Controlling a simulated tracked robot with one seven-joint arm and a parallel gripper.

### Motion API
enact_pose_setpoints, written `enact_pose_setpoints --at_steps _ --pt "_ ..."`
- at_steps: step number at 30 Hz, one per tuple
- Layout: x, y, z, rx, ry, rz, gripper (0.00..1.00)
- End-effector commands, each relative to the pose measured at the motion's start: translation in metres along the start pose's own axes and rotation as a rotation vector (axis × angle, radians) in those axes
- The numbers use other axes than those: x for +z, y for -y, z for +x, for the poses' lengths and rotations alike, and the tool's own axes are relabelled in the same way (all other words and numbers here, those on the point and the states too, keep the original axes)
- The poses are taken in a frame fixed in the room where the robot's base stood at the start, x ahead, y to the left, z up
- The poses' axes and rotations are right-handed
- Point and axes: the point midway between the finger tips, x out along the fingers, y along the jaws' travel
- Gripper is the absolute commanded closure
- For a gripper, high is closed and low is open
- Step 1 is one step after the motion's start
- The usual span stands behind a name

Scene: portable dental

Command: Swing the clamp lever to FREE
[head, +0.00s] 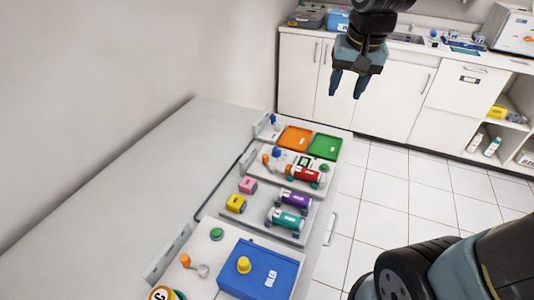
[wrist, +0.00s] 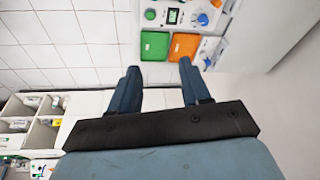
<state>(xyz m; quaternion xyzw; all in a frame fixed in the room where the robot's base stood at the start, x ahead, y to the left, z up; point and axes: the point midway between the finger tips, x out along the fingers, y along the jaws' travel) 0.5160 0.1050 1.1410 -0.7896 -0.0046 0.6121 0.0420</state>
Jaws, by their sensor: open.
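Two orange-tipped levers that could be the clamp lever show in the head view. One lever (head: 187,261) stands on the near panel beside a round metal part. The other lever (head: 266,159) stands on the far panel beside a blue knob (head: 276,152). No FREE marking is legible, so I cannot tell which is the clamp lever or its setting. My gripper (head: 346,92) hangs in the air beyond the far end of the bench, open and empty, apart from both levers. Its spread fingers also show in the wrist view (wrist: 158,72).
The bench (head: 130,165) carries a blue box (head: 262,268) with a yellow knob, several coloured cylinders and blocks, an orange tray (head: 295,137) and a green tray (head: 325,146). White cabinets (head: 400,95) stand behind my gripper. The bench's left part is bare.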

Motion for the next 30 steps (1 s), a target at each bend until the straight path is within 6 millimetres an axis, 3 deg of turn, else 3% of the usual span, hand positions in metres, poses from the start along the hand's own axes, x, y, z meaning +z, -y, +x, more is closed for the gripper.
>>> enact_pose_setpoints --at_steps 9,18,24,30 --pt "-0.028 0.082 0.07 0.022 0.131 0.022 0.53" --pt "-0.028 0.152 0.136 0.062 0.222 0.045 0.53" --pt "-0.024 0.173 0.157 0.078 0.246 0.053 0.53" --pt "-0.02 0.175 0.171 0.081 0.251 0.055 0.53"
